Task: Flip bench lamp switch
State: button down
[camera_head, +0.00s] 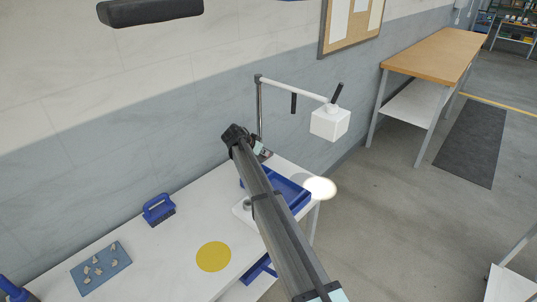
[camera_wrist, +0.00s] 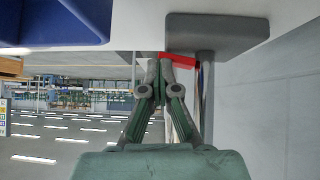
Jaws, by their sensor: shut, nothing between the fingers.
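The bench lamp (camera_head: 330,122) has a white box head on an arm from a grey post, in the head view. A bright round spot (camera_head: 320,188) lies below the head, by the bench corner. In the wrist view, a grey block (camera_wrist: 215,32) hangs from the pale surface, with a red switch-like part (camera_wrist: 181,60) at its edge. My gripper (camera_wrist: 165,58) is shut and empty, its fingertips right at the red part. I cannot tell whether they touch it.
A blue tray (camera_head: 291,190) sits on the white bench (camera_head: 165,255) beside my arm. It also seems to show in the wrist view (camera_wrist: 50,22). A blue holder (camera_head: 159,209), a yellow disc (camera_head: 213,257) and a blue mat (camera_head: 101,268) with small parts lie to the left.

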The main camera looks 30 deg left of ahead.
aim_at(262, 159)
jog(key=shift+w+a, duration=0.15)
jog(key=shift+w+a+r+b, duration=0.15)
jog(key=shift+a+r+b, duration=0.15)
jog(key=shift+a, duration=0.3)
jog(key=shift+r, duration=0.1)
jog(key=shift+d+r, duration=0.1)
jog(key=shift+r, duration=0.2)
jog(key=r, duration=0.2)
jog(key=s+r, duration=0.1)
jog(key=shift+d+r+b, duration=0.25)
jog(key=shift+r+b, duration=0.05)
jog(key=shift+b, duration=0.1)
jog(key=d+b+v, duration=0.2)
jog(key=v, duration=0.7)
jog(key=shift+s+a, duration=0.2)
jog(key=shift+a, duration=0.2)
